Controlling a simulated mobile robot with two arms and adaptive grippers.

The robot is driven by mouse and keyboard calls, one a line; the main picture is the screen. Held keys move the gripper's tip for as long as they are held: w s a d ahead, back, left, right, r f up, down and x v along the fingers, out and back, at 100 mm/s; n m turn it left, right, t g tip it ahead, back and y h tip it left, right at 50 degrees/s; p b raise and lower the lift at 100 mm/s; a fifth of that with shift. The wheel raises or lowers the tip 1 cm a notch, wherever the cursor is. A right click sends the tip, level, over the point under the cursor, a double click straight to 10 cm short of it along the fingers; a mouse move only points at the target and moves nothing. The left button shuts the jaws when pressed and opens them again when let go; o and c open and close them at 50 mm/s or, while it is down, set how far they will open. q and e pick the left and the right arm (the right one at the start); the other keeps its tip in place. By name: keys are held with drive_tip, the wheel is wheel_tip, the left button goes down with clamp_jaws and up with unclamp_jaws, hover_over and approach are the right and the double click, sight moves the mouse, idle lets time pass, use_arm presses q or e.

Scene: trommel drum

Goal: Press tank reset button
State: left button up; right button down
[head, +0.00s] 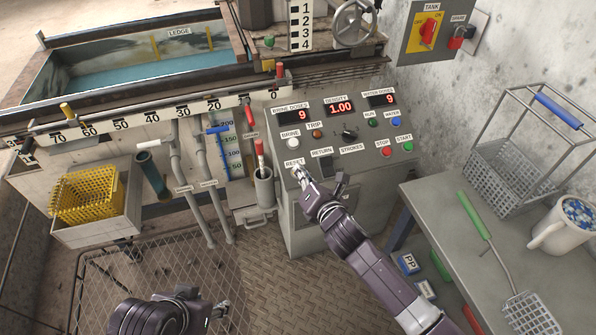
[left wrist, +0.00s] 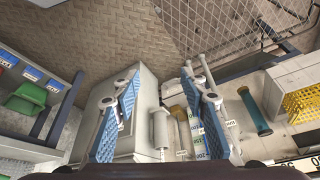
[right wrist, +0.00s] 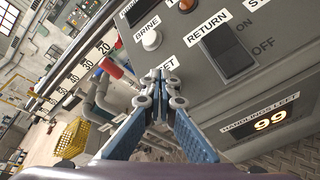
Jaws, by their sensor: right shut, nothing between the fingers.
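My right gripper (head: 299,172) is shut and empty, with its tips at the RESET label (head: 294,162) on the grey control panel (head: 350,130). In the right wrist view the closed fingertips (right wrist: 160,78) cover part of that label, with only its last letters showing. The reset button is hidden behind the fingers, so I cannot tell whether they touch it. My left gripper (left wrist: 160,80) is open and empty, pointing down over the floor area. In the head view the left arm is at the bottom, away from the panel.
The white BRINE button (right wrist: 151,40) and the dark RETURN switch (right wrist: 227,52) are close to my right fingertips. A grey cup with a red-tipped tool (head: 263,185) stands left of the panel. A side table (head: 450,230) holds a wire basket (head: 505,180) and a white mug (head: 560,230).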

use_arm(q)
drive_tip(key=shift+w+d, duration=0.1)
idle(0.3)
use_arm(e)
drive_tip(key=shift+s+r+p, duration=0.1)
drive_tip(key=shift+r+p, duration=0.05)
drive_tip(key=shift+p, duration=0.15)
drive_tip(key=shift+s+d+r+p, duration=0.15)
drive_tip(key=shift+s+r+p, duration=0.15)
drive_tip(key=shift+r+p, duration=0.4)
use_arm(q)
drive_tip(key=s, duration=0.1)
drive_tip(key=s+a+r+g, duration=0.1)
drive_tip(key=shift+s+r, duration=0.1)
drive_tip(key=shift+s, duration=0.25)
use_arm(e)
drive_tip(key=shift+f, duration=0.15)
